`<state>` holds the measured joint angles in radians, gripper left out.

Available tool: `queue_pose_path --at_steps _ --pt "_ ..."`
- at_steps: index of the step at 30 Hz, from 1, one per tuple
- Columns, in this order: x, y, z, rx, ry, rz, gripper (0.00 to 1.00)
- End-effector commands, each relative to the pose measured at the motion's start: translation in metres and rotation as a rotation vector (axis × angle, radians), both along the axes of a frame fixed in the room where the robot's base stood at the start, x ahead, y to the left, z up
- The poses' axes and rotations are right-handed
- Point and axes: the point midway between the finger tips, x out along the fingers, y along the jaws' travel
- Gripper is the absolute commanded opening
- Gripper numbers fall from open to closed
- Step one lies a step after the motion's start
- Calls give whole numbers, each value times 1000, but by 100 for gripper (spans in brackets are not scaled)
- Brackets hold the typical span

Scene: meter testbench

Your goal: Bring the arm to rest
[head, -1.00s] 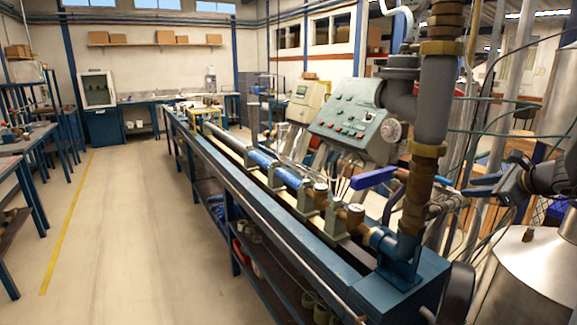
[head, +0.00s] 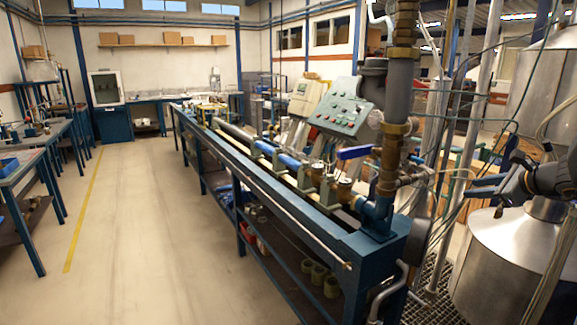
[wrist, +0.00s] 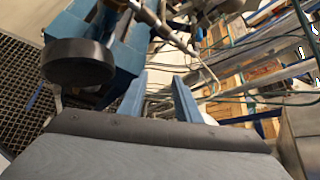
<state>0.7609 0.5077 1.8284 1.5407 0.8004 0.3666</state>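My gripper (head: 478,187) shows at the right edge of the head view, held out to the left on my dark arm (head: 545,182). In the wrist view my gripper (wrist: 160,95) has two blue fingers that stand apart with nothing between them. In the head view it is to the right of the vertical pipe (head: 394,150) and the blue valve handle (head: 354,152) of the test bench. I cannot tell how far it is from the pipework behind it.
The blue meter bench (head: 375,250) runs away from me, with a green control panel (head: 342,108) above it. A large metal tank (head: 505,265) stands close at right below my arm. A round black part (wrist: 78,62) shows in the wrist view. The left floor (head: 140,250) is clear.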

Motion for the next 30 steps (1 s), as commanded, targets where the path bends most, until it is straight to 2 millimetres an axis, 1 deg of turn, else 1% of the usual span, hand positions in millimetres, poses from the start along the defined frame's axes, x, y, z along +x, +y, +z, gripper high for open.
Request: queue_pose_path --at_steps 3,5,11,14,17,18,20,23,24,26,27,29,30 --pt "-1 20 -7 -26 25 45 30" --pt "-2 28 -10 -40 36 66 30" --pt "-9 65 -25 -106 88 167 30" --pt "-16 89 -35 -152 122 236 30" --pt "-26 118 -47 -212 159 323 30" --pt "-31 132 -53 -240 177 367 30" --pt "-41 152 -63 -291 204 440 30" --pt "-66 196 -82 -405 256 607 30" --pt "-80 217 -91 -467 278 697 30" --pt "-106 248 -106 -573 306 849 30" --pt "-124 266 -115 -650 322 956 30" --pt "-152 289 -128 -767 333 1119 30" --pt "-170 302 -135 -844 335 1228 30"
